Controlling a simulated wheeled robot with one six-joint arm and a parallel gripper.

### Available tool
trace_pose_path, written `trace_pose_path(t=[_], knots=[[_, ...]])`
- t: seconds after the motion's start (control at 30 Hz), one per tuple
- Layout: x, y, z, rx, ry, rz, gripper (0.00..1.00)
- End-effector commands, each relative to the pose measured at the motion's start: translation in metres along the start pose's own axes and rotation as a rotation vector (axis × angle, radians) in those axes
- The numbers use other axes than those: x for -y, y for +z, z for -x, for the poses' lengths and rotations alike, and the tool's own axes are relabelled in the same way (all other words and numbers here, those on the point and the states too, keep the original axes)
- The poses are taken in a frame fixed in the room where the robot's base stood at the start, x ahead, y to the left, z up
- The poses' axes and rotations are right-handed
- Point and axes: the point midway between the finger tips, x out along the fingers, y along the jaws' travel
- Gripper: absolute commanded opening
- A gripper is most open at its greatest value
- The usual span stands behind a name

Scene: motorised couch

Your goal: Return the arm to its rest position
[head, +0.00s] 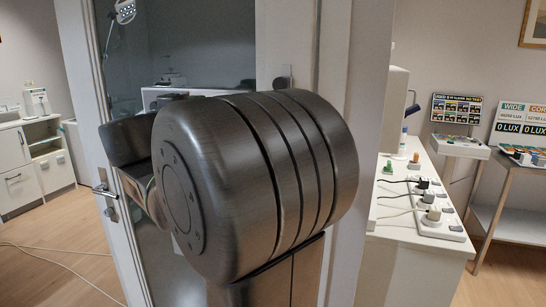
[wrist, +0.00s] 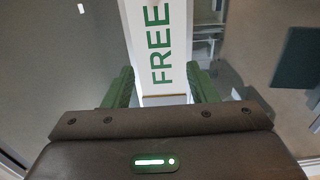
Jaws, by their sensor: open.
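My arm fills the middle of the head view, with a large grey rounded joint (head: 230,180) close to the camera. My gripper is hidden in that view. In the wrist view, my gripper (wrist: 162,88) shows two dark green fingers set apart, so it is open. A white panel with the green word FREE (wrist: 160,45) lies beyond and between the fingers. I cannot tell whether the fingers touch it. Nothing is seen held.
A white-framed glass door with a handle (head: 104,191) stands behind my arm. A white counter (head: 415,215) with plugs and sockets is at right. A side table (head: 500,195) holds boards. A white cabinet (head: 22,165) is at far left. A cable (head: 60,256) lies on the floor.

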Motion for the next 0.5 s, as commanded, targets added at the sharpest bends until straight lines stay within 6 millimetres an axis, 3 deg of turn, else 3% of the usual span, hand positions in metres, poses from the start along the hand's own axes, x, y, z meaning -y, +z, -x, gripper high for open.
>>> trace_pose_path(t=[0.5], knots=[[0.001,-0.001,0.082,-0.004,0.000,0.001,0.52]])
